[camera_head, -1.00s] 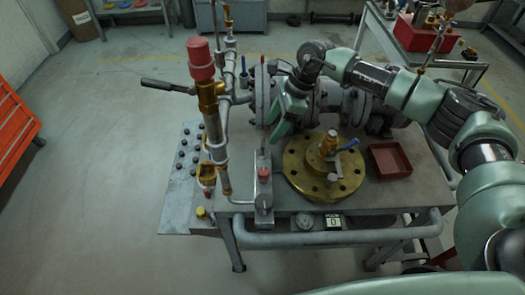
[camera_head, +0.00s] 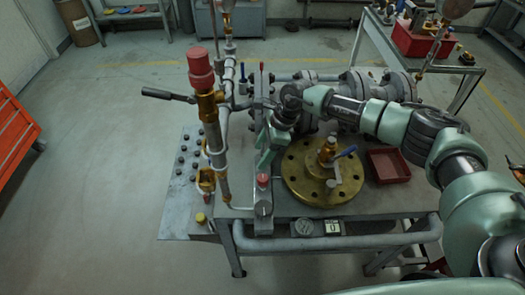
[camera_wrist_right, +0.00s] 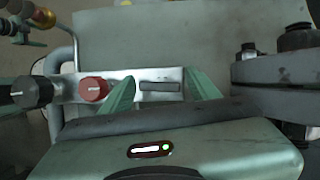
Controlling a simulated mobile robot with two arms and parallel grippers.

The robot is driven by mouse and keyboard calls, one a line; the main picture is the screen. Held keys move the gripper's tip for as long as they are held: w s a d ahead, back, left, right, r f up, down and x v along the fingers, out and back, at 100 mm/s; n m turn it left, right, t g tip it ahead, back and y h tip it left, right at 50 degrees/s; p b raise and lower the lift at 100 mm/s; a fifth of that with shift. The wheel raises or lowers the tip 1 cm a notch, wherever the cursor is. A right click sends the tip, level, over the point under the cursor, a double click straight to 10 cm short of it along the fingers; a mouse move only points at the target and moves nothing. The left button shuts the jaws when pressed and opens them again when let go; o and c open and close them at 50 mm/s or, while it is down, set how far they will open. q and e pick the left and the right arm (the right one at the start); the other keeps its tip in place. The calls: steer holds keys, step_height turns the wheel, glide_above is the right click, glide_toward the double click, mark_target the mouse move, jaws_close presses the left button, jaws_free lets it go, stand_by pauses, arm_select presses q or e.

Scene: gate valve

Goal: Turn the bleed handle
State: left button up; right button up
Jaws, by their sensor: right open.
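A narrow silver valve block (camera_head: 263,220) stands on the bench, left of the brass flange. In the right wrist view the block (camera_wrist_right: 128,78) carries a black knob (camera_wrist_right: 30,90), a red knob (camera_wrist_right: 93,89) and a flat dark grey bar (camera_wrist_right: 160,87). The bar may be the bleed handle; I cannot tell for sure. The red knob also shows in the head view (camera_head: 263,181). My right gripper (camera_head: 262,168) is open and points down over the far end of the block. In the wrist view its fingers (camera_wrist_right: 161,88) appear on either side of the grey bar; contact is not clear.
A tall pipe with a red cap (camera_head: 201,67) rises left of the block, with a black lever (camera_head: 168,94) sticking out. The brass flange (camera_head: 308,185) with a blue lever sits to the right. Large grey pipework stands behind.

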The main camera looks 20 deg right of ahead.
steer(key=c, duration=1.3)
steer(key=m+t+p, duration=0.1)
steer(key=m, duration=0.2)
steer(key=shift+r+m+h+p, duration=0.1)
steer(key=shift+m+h+p, duration=0.2)
steer(key=shift+m+h, duration=0.1)
steer(key=m+t, duration=0.1)
steer(key=m, duration=0.2)
steer(key=shift+m+t+h+p, duration=0.3)
steer(key=shift+h, duration=0.1)
steer(key=shift+m, duration=1)
steer(key=m, duration=0.1)
steer(key=m+t+h+b, duration=0.1)
steer(key=shift+f+m, duration=0.2)
steer(key=shift+m, duration=0.1)
steer(key=m+h+b, duration=0.2)
steer(key=m+b, duration=0.1)
steer(key=m, duration=0.1)
steer(key=shift+r+m, duration=0.15)
steer(key=shift+m, duration=0.25)
